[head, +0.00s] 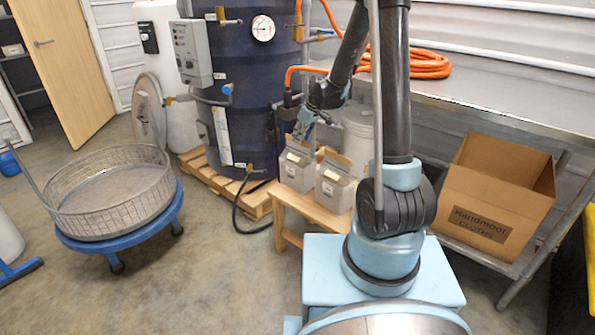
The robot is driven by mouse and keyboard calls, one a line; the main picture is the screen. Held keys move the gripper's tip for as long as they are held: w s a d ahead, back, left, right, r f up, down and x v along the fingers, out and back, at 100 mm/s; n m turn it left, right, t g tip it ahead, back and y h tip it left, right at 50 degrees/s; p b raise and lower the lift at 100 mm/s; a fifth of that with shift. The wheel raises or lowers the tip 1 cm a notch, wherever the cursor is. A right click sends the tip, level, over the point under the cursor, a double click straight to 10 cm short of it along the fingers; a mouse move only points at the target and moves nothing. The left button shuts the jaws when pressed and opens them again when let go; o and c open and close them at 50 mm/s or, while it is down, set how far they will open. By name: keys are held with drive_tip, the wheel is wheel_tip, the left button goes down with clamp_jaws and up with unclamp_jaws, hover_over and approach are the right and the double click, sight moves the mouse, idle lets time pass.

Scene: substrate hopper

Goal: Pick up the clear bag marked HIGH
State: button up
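Two greyish, see-through bags with pale folded tops stand side by side on a low wooden bench (290,207). The left bag (296,174) is slightly farther back, and the right bag (334,190) is nearer my arm. Each has a small pale label, too small to read, so I cannot tell which is marked HIGH. My gripper (299,133) hangs above the left bag, tilted down, and seems apart from it. Its fingers are too small and dark to tell whether they are open or shut. My arm hides part of the space right of the bags.
A dark tank (240,110) on a wooden pallet (205,175) stands behind and left of the bench. A white bucket (358,130) is behind the bags. A wire basket (75,200) rests on a blue dolly at left.

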sight(298, 152)
drive_tip(key=shift+w+x, duration=0.1)
drive_tip(key=shift+x, duration=1.2)
drive_tip(key=shift+w+x, duration=0.15)
drive_tip(key=shift+x, duration=1.15)
drive_tip(key=shift+f, duration=0.2)
drive_tip(key=shift+f, duration=0.25)
drive_tip(key=shift+c, duration=0.6)
